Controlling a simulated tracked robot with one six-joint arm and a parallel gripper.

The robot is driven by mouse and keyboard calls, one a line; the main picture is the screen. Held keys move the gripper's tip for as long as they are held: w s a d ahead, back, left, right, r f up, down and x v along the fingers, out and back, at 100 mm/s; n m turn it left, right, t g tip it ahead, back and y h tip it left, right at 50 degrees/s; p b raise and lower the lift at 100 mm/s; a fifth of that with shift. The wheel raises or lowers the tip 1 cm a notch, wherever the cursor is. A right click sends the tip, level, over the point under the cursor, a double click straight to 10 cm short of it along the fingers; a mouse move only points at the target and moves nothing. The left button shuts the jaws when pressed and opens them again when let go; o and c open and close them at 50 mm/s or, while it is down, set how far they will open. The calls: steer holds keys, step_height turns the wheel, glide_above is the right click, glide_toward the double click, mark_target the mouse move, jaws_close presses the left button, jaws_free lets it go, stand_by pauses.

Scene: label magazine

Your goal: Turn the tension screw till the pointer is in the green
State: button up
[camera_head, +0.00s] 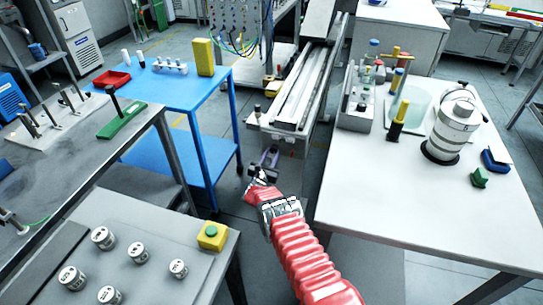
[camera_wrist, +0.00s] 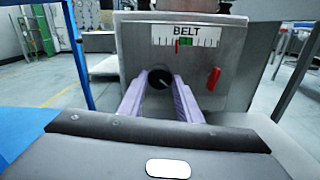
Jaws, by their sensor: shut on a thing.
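The tension screw (camera_wrist: 159,79) is a round black knob with a pale line on the front of the grey belt housing (camera_wrist: 135,50). My gripper (camera_wrist: 159,84), with its two purple fingers, is shut on the knob, one finger on each side. In the head view my gripper (camera_head: 264,163) is at the near end of the conveyor. Above the knob is a white scale (camera_wrist: 203,42) marked BELT. Its red pointer (camera_wrist: 177,45) stands just left of the green zone (camera_wrist: 187,42), close beside it. The fingers hide the knob's sides.
A red lever (camera_wrist: 213,78) sticks out of the housing to the right of the knob. In the head view a blue table (camera_head: 185,95) stands left of the conveyor (camera_head: 300,95) and a white table (camera_head: 440,200) stands right of it.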

steer(key=shift+m, duration=0.4)
steer(key=m, duration=0.4)
steer(key=shift+d, duration=0.1)
steer(key=m, duration=0.5)
steer(key=shift+f, duration=0.1)
steer(key=shift+d+m, duration=0.1)
steer(key=shift+m, duration=0.3)
steer(key=o, duration=1)
steer(key=shift+s+a, duration=0.15)
steer(key=shift+a, duration=0.05)
steer(key=shift+v, duration=6.75)
